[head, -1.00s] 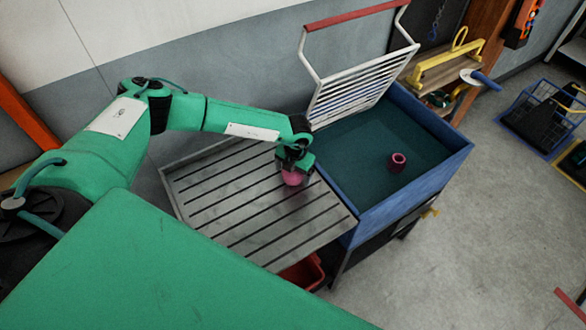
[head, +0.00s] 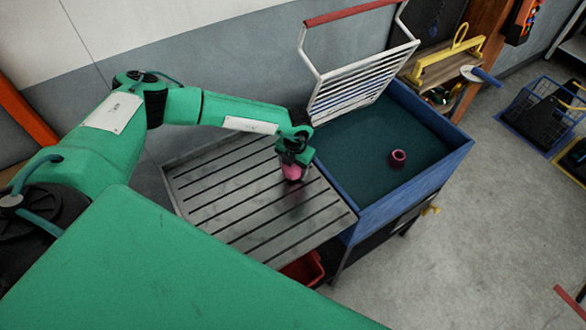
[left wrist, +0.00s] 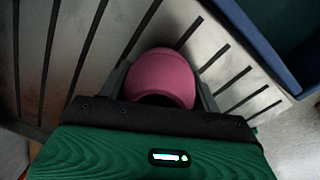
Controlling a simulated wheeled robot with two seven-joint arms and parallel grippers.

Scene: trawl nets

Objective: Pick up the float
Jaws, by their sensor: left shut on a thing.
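The pink float (head: 292,173) is between the fingers of my left gripper (head: 292,170), above or on the slatted metal rack; I cannot tell whether it touches the slats. In the left wrist view the float (left wrist: 160,78) is a rounded pink piece with a dark opening near the gripper, and a finger of the left gripper (left wrist: 162,92) presses on each side of it. My left gripper is shut on it. A second, similar pink ring-shaped piece (head: 398,158) lies in the blue tank. My right gripper is not in view.
The slatted metal rack (head: 240,228) adjoins the blue tank (head: 405,195). A white wire grate with a red bar (head: 360,80) stands tilted up at the tank's back. A red bin (head: 303,270) is below the rack. The rack's front is clear.

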